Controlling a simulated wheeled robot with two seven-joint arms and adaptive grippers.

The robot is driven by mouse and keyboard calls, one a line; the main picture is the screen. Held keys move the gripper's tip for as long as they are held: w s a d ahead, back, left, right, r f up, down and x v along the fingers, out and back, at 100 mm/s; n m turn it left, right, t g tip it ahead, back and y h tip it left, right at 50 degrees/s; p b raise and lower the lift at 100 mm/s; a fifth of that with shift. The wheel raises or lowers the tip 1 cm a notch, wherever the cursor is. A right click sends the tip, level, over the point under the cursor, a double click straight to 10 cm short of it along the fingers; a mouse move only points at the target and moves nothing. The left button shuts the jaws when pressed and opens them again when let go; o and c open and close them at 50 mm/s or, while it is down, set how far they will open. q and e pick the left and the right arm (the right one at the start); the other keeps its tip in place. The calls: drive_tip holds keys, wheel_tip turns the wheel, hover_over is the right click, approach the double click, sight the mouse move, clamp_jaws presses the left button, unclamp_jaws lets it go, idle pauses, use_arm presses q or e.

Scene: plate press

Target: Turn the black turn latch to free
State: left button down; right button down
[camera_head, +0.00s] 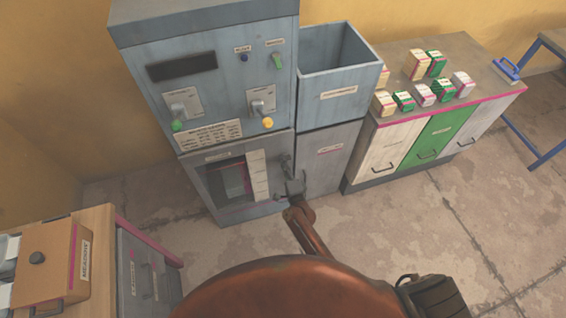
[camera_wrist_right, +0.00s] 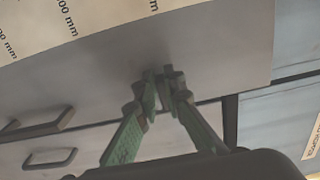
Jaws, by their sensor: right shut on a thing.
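The black turn latch (camera_wrist_right: 167,74) shows in the wrist view as a small dark piece on the grey door panel. The two green fingers of my right gripper (camera_wrist_right: 164,88) are closed around it. In the head view my right gripper (camera_head: 293,188) reaches the right edge of the press's lower door (camera_head: 212,182), and largely hides the latch there. The latch's exact angle cannot be told. My left gripper is not in view.
The blue-grey press (camera_head: 205,60) has knobs and a windowed door with a scale strip. A blue open bin (camera_head: 340,95) stands to its right, then a cabinet (camera_head: 400,150) with small boxes on top. A wooden bench (camera_head: 95,225) is at lower left. The floor between is clear.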

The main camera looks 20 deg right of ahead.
idle(0.3)
drive_tip(key=c, duration=2)
unclamp_jaws()
drive_tip(key=shift+c, duration=0.2)
drive_tip(key=s, duration=1.2)
drive_tip(key=shift+d, duration=0.2)
